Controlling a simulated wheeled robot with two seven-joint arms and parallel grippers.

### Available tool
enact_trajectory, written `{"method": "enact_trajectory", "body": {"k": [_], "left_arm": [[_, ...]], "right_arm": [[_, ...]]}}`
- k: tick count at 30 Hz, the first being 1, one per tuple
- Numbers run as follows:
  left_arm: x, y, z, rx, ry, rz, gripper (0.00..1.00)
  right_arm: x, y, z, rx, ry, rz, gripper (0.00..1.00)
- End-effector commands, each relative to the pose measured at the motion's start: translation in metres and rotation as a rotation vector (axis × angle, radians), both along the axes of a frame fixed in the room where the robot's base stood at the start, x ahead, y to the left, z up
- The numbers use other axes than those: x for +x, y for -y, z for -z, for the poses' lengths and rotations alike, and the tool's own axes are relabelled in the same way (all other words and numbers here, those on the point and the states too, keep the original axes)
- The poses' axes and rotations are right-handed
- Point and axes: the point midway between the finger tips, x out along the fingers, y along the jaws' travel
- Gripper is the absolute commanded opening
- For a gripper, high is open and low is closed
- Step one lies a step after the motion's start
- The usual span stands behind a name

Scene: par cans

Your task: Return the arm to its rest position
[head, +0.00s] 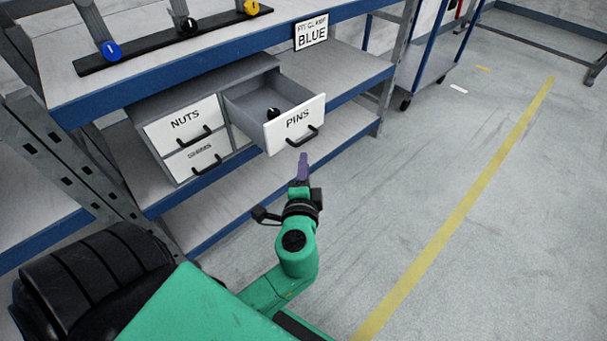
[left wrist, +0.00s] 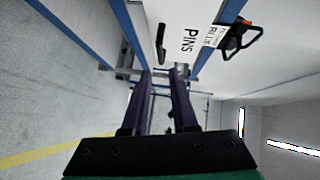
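My left arm reaches out from the bottom of the head view. Its gripper (head: 303,157) is in front of and below the handle of the PINS drawer (head: 285,134), over the floor. In the left wrist view my left gripper (left wrist: 161,72) has its two purple fingers apart with nothing between them. The PINS drawer (left wrist: 187,14) and its black handle show beyond the fingers there, apart from them. The drawer is pulled open, and a small black object (head: 273,113) lies inside. My right gripper is not in view.
The NUTS drawer (head: 186,121) and the drawer below it are shut. The floor (head: 430,160) to the right is clear, with a yellow line.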

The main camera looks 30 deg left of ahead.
Motion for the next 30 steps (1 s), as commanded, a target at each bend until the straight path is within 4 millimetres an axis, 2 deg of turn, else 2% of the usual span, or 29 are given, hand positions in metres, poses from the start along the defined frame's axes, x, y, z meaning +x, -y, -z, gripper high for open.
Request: {"method": "enact_trajectory", "body": {"k": [3,6,14,22,23,26,29,30], "left_arm": [[-0.020,0.010,-0.002,-0.001,-0.002,0.000,0.27],[-0.028,0.014,-0.004,0.000,0.000,-0.001,0.27],[-0.029,0.015,-0.005,0.000,0.001,-0.001,0.27],[-0.028,0.014,-0.001,-0.008,-0.008,-0.003,0.27],[-0.028,0.012,0.005,-0.021,-0.021,-0.006,0.27],[-0.027,0.002,0.050,-0.124,-0.120,-0.033,0.27],[-0.037,-0.014,0.130,-0.315,-0.290,-0.103,0.27],[-0.046,-0.019,0.162,-0.399,-0.363,-0.139,0.27]], "right_arm": [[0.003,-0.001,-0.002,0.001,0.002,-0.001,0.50],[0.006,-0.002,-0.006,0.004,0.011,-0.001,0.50],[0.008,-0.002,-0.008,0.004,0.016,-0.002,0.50],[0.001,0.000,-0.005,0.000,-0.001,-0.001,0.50],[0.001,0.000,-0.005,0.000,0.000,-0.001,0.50],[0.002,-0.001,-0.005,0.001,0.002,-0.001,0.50],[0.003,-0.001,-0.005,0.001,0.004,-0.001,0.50],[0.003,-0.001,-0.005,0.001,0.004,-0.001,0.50]]}}
